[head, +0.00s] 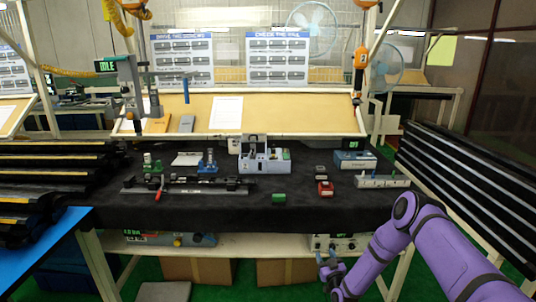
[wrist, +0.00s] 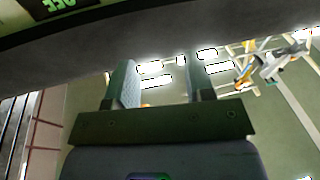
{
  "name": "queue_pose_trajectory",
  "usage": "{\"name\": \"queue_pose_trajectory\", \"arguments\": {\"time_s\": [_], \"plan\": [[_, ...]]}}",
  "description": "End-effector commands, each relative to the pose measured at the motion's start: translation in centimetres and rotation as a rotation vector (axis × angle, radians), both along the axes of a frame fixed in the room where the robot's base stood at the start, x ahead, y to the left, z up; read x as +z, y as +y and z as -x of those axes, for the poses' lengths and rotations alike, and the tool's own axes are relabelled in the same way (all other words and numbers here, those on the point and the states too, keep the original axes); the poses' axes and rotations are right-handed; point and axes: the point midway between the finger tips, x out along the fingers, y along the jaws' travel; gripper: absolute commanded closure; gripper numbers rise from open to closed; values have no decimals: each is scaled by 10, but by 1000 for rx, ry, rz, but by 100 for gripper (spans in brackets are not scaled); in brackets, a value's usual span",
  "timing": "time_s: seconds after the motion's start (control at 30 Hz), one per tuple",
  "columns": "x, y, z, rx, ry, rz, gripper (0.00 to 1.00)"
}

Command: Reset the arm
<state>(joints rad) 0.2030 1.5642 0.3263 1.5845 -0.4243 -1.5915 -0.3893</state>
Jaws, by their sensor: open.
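My purple arm (head: 425,230) comes in from the lower right of the head view and bends down in front of the workbench. My gripper (head: 331,268) is small there, low beside the bench's lower shelf and below the tabletop's front edge. In the wrist view my gripper (wrist: 160,82) shows two fingers standing apart with nothing between them. Behind them are bright ceiling lights and a dark edge across the top.
The dark-covered bench top (head: 330,210) holds a grey-blue fixture (head: 265,160), a long rail jig (head: 190,187), a red device (head: 325,188) and a green block (head: 279,198). Black trim strips lie at the left (head: 45,185) and right (head: 480,185). A grey box (head: 338,243) sits on the lower shelf.

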Motion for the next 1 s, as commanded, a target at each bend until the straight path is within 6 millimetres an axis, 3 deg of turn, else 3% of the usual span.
{"name": "queue_pose_trajectory", "arguments": {"time_s": [0.03, 0.2, 0.5, 0.77, 1.0], "plan": [[21, 1, -12, 17, 16, 16, 51], [76, 2, -38, 60, 91, 67, 51], [174, 0, -60, 103, 227, 156, 51], [259, -5, -55, 105, 350, 225, 51], [334, -14, -32, 81, 462, 273, 51]]}}
